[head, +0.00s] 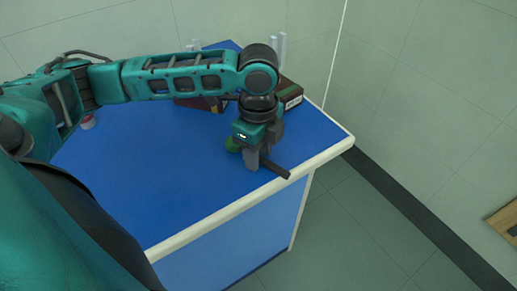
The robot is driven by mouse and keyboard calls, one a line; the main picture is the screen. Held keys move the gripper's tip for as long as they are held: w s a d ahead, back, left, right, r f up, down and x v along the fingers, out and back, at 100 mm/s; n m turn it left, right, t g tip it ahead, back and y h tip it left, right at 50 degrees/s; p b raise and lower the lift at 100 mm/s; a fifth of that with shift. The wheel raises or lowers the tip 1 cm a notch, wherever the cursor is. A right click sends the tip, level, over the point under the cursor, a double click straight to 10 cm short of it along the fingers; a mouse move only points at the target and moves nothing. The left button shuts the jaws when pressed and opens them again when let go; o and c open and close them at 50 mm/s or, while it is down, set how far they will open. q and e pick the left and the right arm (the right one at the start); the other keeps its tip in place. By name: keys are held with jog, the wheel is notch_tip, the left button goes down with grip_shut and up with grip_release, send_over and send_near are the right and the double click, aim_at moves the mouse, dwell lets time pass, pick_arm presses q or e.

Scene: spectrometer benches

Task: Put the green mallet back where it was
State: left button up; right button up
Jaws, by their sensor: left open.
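The green mallet (232,145) lies on the blue bench top near its front right corner. Its green head shows just left of my left gripper (258,160), and what looks like its dark handle sticks out to the lower right, towards the pale bench edge. My left gripper points down over the mallet with its jaws open, and the fingers hide the middle of it. I cannot tell whether the fingers touch it. My right gripper is not in view.
The blue bench (170,190) has a pale raised-looking rim. A dark brown box (291,96) with a white label stands behind the gripper, partly hidden by my arm. A small red and white object (87,122) stands at the left. The bench's front middle is clear.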

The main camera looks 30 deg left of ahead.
pick_arm(q)
jog(key=shift+r, duration=0.3)
notch_tip(320, 180, up, 12)
jog(key=p, duration=0.2)
jog(key=shift+f+p, duration=0.15)
jog(key=shift+p, duration=0.15)
